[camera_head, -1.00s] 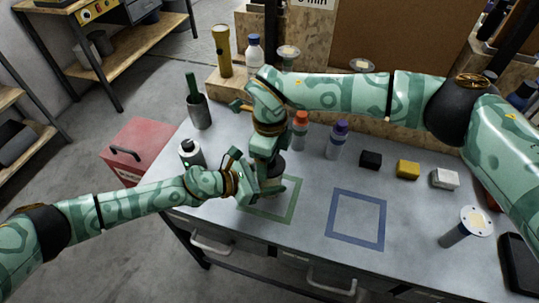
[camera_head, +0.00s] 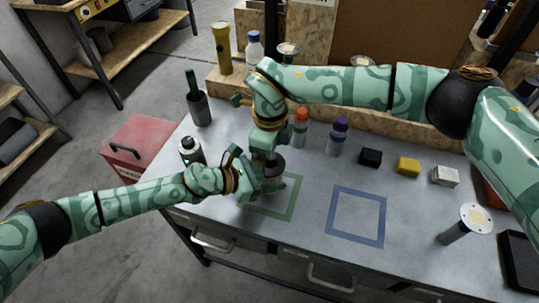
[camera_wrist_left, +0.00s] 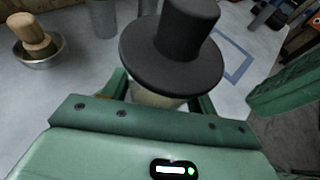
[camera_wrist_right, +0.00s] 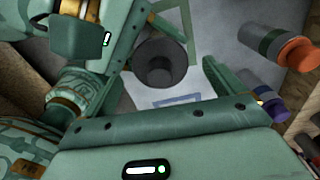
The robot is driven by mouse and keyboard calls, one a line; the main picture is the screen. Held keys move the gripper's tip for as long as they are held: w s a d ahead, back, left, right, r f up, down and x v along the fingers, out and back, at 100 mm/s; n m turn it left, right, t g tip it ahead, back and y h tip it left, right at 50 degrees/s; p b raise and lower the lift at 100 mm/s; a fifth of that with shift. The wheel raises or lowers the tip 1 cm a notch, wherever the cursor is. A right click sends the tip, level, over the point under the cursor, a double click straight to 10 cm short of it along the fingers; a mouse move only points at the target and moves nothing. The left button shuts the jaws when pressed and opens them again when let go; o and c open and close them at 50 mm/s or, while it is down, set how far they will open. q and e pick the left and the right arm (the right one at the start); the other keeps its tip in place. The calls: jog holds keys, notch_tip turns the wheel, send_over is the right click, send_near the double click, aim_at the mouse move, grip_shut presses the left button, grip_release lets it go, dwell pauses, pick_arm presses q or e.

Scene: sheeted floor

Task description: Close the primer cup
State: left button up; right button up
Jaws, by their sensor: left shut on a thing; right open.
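The primer cup (camera_wrist_left: 158,95) is pale and stands between the fingers of my left gripper (camera_wrist_left: 162,100), which is shut on it. A dark lid (camera_wrist_left: 172,66) with a wide brim and a tall round knob sits over the cup's mouth; whether it is fully seated I cannot tell. The lid also shows in the head view (camera_head: 275,164) and from above in the right wrist view (camera_wrist_right: 160,66). My right gripper (camera_wrist_right: 172,76) is open just above the lid, a finger to either side, apart from the knob. In the head view the arms hide most of the cup.
A green square outline (camera_head: 290,205) lies beneath the hands, and a blue square outline (camera_head: 356,215) is empty to the right. Bottles with orange (camera_head: 301,113) and purple (camera_head: 341,123) caps stand behind. Black, yellow and white blocks line the right. A bowl (camera_wrist_left: 40,55) holds a wooden-handled tool.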

notch_tip(320, 180, up, 10)
jog(key=shift+r, duration=0.2)
pick_arm(q)
jog(key=o, duration=1.4)
jog(key=shift+o, duration=0.2)
jog(key=shift+s+a+r, duration=0.15)
jog(key=shift+a+r, duration=0.05)
jog(key=shift+a, duration=0.2)
jog(key=v, duration=1.5)
jog(key=shift+r+p, duration=0.15)
jog(key=shift+p, duration=0.2)
pick_arm(e)
jog(key=shift+r, duration=0.35)
pick_arm(q)
jog(key=shift+s+a, duration=0.1)
jog(key=shift+a, duration=0.05)
